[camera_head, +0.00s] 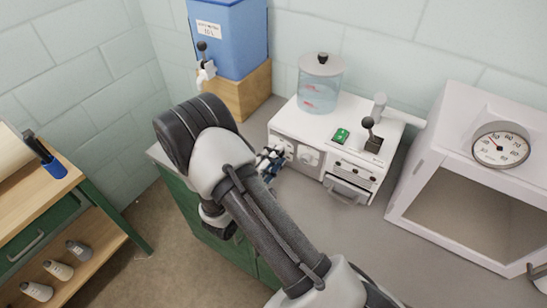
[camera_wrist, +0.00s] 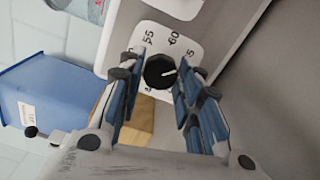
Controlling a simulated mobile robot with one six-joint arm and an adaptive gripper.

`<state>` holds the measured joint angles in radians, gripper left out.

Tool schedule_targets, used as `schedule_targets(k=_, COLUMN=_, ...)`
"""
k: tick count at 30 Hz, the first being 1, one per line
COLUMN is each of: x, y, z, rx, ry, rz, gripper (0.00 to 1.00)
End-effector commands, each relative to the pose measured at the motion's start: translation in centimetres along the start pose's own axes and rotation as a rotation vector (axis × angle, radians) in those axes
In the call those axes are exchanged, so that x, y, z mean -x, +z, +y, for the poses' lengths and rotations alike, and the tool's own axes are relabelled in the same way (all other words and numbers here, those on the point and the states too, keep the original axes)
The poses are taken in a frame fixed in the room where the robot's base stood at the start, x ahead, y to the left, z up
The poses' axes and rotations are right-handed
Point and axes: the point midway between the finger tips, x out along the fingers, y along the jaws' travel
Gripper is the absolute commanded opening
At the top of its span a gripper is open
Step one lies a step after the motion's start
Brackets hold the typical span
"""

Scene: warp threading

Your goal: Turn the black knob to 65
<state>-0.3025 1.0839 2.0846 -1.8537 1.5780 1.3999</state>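The black knob (camera_wrist: 160,71) sits on a white dial plate (camera_wrist: 163,42) in the wrist view. The numbers 55 and 60 show above it. A partly hidden number ending in 5 is at its right. The knob's white pointer line points right, toward that partly hidden number. My gripper (camera_wrist: 159,72) has its blue-padded fingers on either side of the knob, with a narrow gap visible at the left; contact at the right is unclear. In the head view my gripper (camera_head: 271,161) is at the left end of the white machine's front (camera_head: 310,158), and the knob is hidden there.
The machine carries a clear water tank (camera_head: 320,83), a green item (camera_head: 341,135) and a black-knobbed lever (camera_head: 369,132). A white cabinet with a round gauge (camera_head: 500,145) stands at the right. A blue container (camera_head: 235,38) on a wooden block (camera_head: 243,92) stands behind.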

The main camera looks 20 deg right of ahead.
Motion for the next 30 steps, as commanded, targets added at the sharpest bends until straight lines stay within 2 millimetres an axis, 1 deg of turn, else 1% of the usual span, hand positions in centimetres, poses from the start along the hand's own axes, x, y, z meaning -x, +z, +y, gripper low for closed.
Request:
schedule_targets(k=1, x=0.0, y=0.0, z=0.0, rx=0.000, ry=0.000, rz=0.000, gripper=0.37)
schedule_targets(k=8, x=0.0, y=0.0, z=0.0, rx=0.000, ry=0.000, rz=0.000, gripper=0.52)
schedule_targets(k=16, x=0.0, y=0.0, z=0.0, rx=0.001, ry=0.000, rz=0.000, gripper=0.52)
schedule_targets(k=19, x=0.5, y=-0.1, z=0.0, rx=0.001, ry=0.000, rz=0.001, gripper=0.52)
schedule_targets(k=23, x=2.2, y=-0.1, z=0.0, rx=0.002, ry=0.001, rz=0.005, gripper=0.52)
schedule_targets(k=30, x=7.4, y=-0.2, z=0.0, rx=0.002, ry=0.002, rz=0.007, gripper=0.52)
